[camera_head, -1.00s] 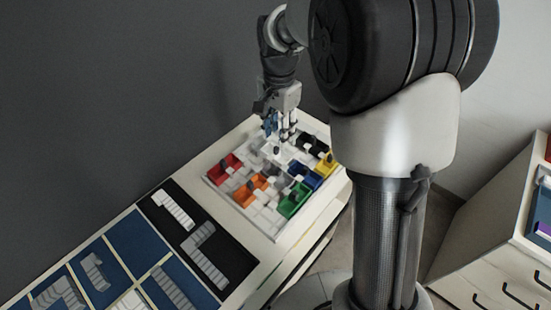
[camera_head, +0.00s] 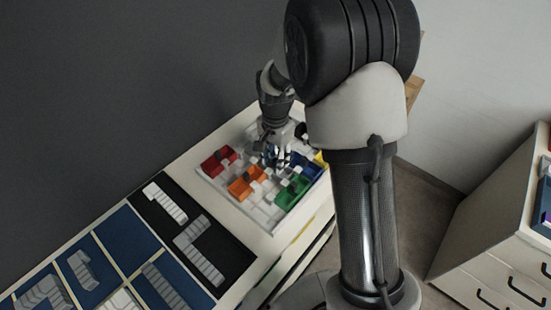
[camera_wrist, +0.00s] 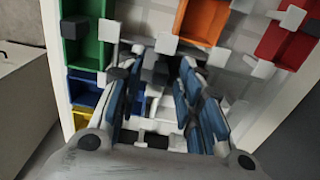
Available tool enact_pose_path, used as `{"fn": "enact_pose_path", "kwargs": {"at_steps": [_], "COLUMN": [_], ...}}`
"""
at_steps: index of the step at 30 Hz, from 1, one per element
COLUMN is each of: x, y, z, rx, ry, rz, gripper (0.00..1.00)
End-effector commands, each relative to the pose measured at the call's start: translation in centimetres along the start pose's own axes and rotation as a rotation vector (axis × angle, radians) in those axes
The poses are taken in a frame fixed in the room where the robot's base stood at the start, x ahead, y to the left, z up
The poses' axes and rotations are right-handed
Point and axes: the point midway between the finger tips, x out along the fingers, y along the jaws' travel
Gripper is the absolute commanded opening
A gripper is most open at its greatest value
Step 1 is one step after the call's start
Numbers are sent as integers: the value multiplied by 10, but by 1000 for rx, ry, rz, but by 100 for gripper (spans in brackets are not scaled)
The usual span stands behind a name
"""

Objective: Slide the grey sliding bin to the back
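The bin board (camera_head: 225,188) stands on the bench with several coloured bins with small knobs in a pale grid. My gripper (camera_head: 277,158) points down over its middle, low among the bins. In the wrist view my gripper (camera_wrist: 158,78) has its two blue-padded fingers apart. A dark grey knob (camera_wrist: 154,70) shows between the fingertips; I cannot tell whether they touch it. The grey sliding bin cannot be clearly told apart from the pale grid and is partly hidden by my fingers.
Red (camera_head: 218,161), orange (camera_head: 246,184) and green (camera_head: 292,192) bins lie around my gripper. A blue bin (camera_wrist: 84,90) and a yellow bin (camera_wrist: 80,120) are close by in the wrist view. Dark trays with grey stepped blocks (camera_head: 200,252) lie at the lower left.

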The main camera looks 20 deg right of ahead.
Motion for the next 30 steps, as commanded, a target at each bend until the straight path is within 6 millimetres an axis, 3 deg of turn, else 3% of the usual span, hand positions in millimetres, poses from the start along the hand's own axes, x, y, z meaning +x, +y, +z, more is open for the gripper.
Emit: {"fn": "enact_pose_path", "kwargs": {"at_steps": [6,21,30], "x": [0,0,0], "y": [0,0,0], "z": [0,0,0], "rx": [0,0,0], "ry": [0,0,0], "rz": [0,0,-1], "gripper": [33,0,0]}}
